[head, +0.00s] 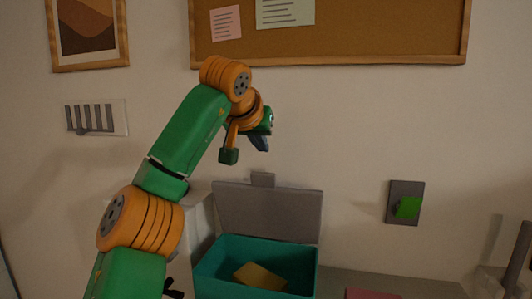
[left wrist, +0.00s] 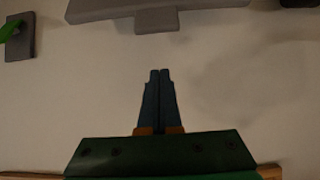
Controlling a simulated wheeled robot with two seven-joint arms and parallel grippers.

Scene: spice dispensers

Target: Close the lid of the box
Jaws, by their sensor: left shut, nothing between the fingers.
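The teal box (head: 211,268) stands at the lower middle of the head view, with a yellow piece (head: 262,277) inside. Its grey lid (head: 268,212) is open and stands upright at the back, with a small tab (head: 263,179) on its top edge. In the left wrist view the lid (left wrist: 100,7) and its tab (left wrist: 157,20) show upside down at the top edge. My left gripper (head: 263,146) is shut and empty, above the lid and apart from it. Its blue fingers (left wrist: 160,75) are together in the wrist view. My right gripper is not in view.
A grey wall plate with a green switch (head: 407,207) is right of the lid. A corkboard (head: 350,45) hangs above, and a slotted plate (head: 97,118) is on the left wall. A reddish item (head: 372,294) lies right of the box.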

